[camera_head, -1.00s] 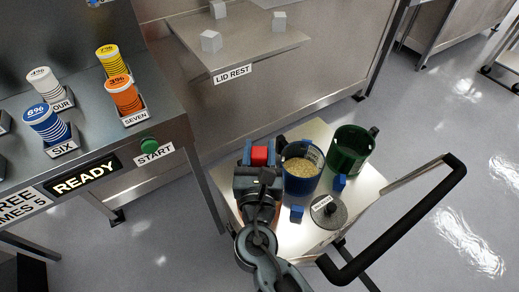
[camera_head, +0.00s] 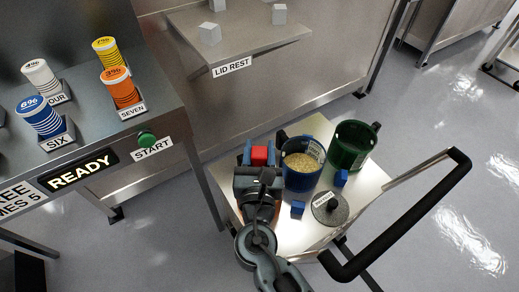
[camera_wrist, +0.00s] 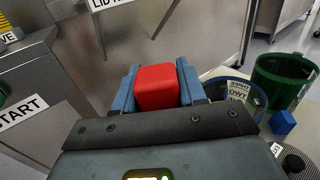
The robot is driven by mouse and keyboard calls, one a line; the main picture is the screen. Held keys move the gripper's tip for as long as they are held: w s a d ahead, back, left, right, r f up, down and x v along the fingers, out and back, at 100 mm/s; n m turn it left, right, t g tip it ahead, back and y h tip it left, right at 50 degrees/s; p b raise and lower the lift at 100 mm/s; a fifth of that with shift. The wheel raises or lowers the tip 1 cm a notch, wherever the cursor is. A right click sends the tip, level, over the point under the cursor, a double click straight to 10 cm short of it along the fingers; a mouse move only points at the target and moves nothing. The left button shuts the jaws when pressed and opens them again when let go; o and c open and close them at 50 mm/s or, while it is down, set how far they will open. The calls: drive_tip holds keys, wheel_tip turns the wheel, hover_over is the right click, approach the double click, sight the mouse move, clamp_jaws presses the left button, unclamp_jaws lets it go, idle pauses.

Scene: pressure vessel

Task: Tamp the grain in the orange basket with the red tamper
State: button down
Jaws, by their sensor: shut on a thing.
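My gripper (camera_head: 259,160) is shut on a red block (camera_head: 260,156), which looks like the tamper's top. In the wrist view the red block (camera_wrist: 156,86) sits between the two blue-grey fingers; its lower part is hidden. The gripper is over the left part of a metal cart (camera_head: 291,240). A blue basket (camera_head: 289,181) holding pale grain (camera_head: 301,163) stands just right of the gripper.
A green basket (camera_head: 351,146), small blue blocks (camera_head: 297,208) and a grey round lid (camera_head: 330,208) are on the cart. Its black handle (camera_head: 405,218) juts right. At left, a steel bench carries striped cylinders (camera_head: 121,88), a green button (camera_head: 146,138) and a READY sign (camera_head: 83,171).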

wheel_tip(320, 180, up, 2)
drive_tip(key=shift+r+p, duration=0.2)
drive_tip(key=shift+p, duration=0.6)
drive_tip(key=shift+f+b, duration=1.25)
drive_tip(key=shift+f, duration=0.2)
drive_tip(key=shift+r, duration=0.1)
wheel_tip(320, 180, up, 3)
drive_tip(key=p, duration=0.3)
drive_tip(key=shift+f, duration=0.2)
